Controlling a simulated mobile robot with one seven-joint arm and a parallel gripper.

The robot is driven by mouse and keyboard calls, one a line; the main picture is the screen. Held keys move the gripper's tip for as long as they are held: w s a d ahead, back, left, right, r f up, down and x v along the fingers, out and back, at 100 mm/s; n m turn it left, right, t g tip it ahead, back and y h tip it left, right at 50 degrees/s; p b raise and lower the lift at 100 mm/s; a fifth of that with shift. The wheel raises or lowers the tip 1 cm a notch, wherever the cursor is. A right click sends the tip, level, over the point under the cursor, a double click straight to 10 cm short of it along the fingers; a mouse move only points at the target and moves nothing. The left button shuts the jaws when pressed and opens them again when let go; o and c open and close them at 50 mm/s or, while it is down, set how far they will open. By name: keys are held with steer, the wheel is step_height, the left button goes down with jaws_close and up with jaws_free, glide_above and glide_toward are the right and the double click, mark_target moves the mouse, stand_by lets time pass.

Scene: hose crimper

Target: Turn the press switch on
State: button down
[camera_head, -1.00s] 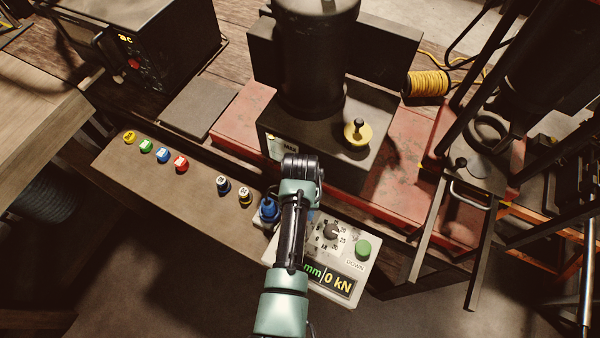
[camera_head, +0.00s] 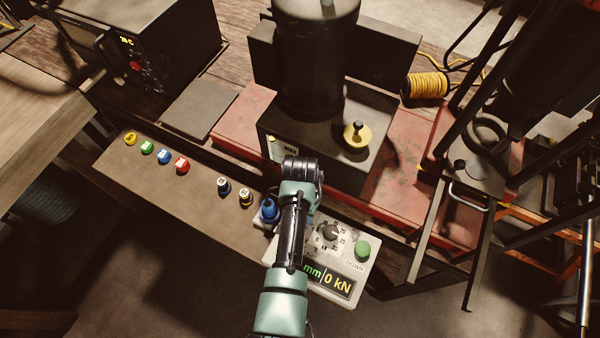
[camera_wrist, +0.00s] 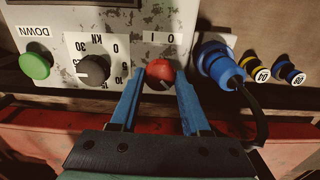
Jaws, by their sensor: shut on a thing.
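The press control box (camera_head: 313,283) has a display reading "mm" and "0 kN", a green DOWN button (camera_head: 362,249) and a black dial (camera_head: 331,232). In the wrist view its red rotary switch (camera_wrist: 160,73) sits below the upside-down "O" and "I" label. My gripper (camera_wrist: 160,80) has its two blue fingers around the red switch, shut on it. The switch's pointer mark is partly visible, but I cannot tell which setting it points to. In the head view my arm hides the switch and most of my fingers.
A blue plug with a black cable (camera_wrist: 215,62) sits right beside the switch in the wrist view. The black dial (camera_wrist: 93,70) is on the other side. Several coloured dies, including a red one (camera_head: 181,166), stand on the shelf.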

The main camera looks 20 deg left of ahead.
steer(key=shift+w, duration=0.1)
steer(key=shift+c, duration=1.9)
jaws_free()
step_height(320, 180, up, 13)
steer(key=b, duration=0.2)
